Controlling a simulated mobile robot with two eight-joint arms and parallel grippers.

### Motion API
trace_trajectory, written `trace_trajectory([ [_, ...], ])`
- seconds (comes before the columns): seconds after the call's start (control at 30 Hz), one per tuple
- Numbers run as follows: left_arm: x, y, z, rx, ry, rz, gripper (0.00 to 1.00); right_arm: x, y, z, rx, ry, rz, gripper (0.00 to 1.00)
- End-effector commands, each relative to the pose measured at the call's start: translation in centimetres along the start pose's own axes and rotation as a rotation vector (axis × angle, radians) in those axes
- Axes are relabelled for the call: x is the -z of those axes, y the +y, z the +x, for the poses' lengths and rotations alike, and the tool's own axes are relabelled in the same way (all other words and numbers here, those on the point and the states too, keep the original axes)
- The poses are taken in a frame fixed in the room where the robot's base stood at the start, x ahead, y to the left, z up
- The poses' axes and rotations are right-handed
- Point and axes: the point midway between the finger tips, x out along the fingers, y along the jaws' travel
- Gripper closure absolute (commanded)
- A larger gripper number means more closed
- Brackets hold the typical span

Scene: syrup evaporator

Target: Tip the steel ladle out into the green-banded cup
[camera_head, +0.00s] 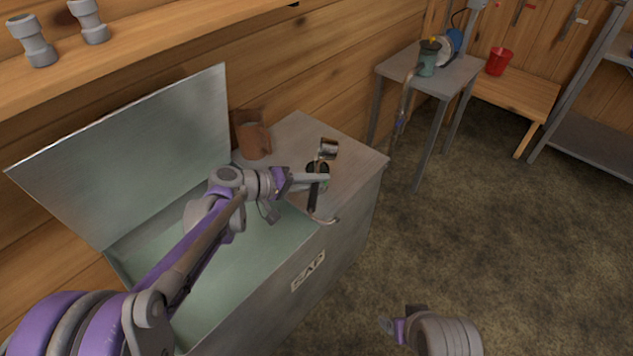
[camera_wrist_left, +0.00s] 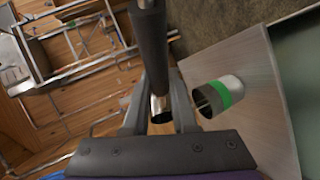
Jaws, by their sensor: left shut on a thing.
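My left gripper (camera_head: 314,182) is shut on the dark handle of the steel ladle (camera_head: 313,196). The ladle's hooked end is toward the front and its shiny steel bowl (camera_head: 328,148) is at the far end, above the chest top. In the left wrist view, the handle runs through the left gripper (camera_wrist_left: 158,100) and the bowl (camera_wrist_left: 160,108) shows between the fingers. The green-banded cup (camera_wrist_left: 222,94) stands on the pale top beside the bowl, apart from it in that picture. In the head view, fingers and handle partly hide the cup (camera_head: 318,167). My right gripper (camera_head: 388,326) is low, away from the chest.
The chest marked SAP (camera_head: 345,240) has its lid (camera_head: 130,150) raised and an open bin at left. A rusty brown can (camera_head: 254,139) stands behind on its top. A side table (camera_head: 455,75) holds a teal pitcher (camera_head: 428,62). The floor at right is clear.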

Motion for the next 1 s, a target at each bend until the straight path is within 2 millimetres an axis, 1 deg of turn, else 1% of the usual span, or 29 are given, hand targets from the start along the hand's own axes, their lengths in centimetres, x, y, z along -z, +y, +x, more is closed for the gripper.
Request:
trace_trajectory([
  [1.0, 0.1, -0.9, -0.1, -0.134, 0.004, -0.057, 1.0, -1.1, 0.0, 2.1, 0.0, -0.007, 0.0, 0.22],
])
